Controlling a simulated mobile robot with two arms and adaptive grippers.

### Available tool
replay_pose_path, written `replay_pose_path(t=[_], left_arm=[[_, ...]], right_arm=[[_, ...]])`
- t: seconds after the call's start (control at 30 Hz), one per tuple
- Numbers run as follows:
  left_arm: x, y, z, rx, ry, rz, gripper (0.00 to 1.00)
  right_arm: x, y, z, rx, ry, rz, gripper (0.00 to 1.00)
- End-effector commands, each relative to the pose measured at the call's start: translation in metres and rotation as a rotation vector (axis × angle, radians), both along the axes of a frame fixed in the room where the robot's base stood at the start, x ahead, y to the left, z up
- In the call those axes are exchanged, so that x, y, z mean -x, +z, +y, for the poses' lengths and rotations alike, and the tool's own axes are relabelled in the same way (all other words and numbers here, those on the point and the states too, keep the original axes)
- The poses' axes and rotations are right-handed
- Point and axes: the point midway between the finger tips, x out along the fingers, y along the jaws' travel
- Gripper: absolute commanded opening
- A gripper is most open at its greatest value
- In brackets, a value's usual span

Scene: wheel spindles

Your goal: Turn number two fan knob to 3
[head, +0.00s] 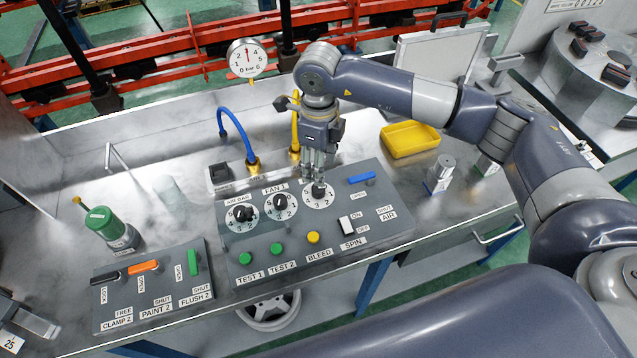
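The grey control panel (375,225) has a row of three black rotary knobs on white dials. The left knob (243,213) is labelled AIR BAR, and the middle knob (280,202) is labelled FAN 1. The third knob (319,190) is at the right of the row; its label is hidden behind my gripper and its pointer setting is not clear. My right gripper (317,174) points down directly over this third knob, with its fingertips at or just above the knob's top. The fingers look close together, but their grip cannot be made out. My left gripper is not in view.
A blue lever (362,178) and a white SPIN switch (347,225) sit right of the knobs. Green and yellow buttons (313,237) line the panel's front. A second panel (155,300) with levers stands left. A yellow tray (410,140) and hoses (236,132) are behind.

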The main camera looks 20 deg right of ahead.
Motion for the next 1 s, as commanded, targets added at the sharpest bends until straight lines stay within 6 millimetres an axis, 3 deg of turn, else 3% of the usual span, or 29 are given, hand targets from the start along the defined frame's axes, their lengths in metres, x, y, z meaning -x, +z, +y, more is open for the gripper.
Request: replay_pose_path(t=[0.4,0.6,0.87,1.0], left_arm=[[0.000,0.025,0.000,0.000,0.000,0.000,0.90],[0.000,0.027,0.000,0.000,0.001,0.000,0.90],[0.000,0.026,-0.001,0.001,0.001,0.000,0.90],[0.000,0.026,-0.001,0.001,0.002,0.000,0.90]], right_arm=[[0.001,-0.072,0.001,-0.003,0.001,0.004,0.48],[0.001,-0.086,0.001,-0.004,0.001,0.000,0.48],[0.001,-0.087,0.001,-0.004,0.001,0.000,0.48],[0.001,-0.087,0.001,-0.004,0.001,0.000,0.16]])
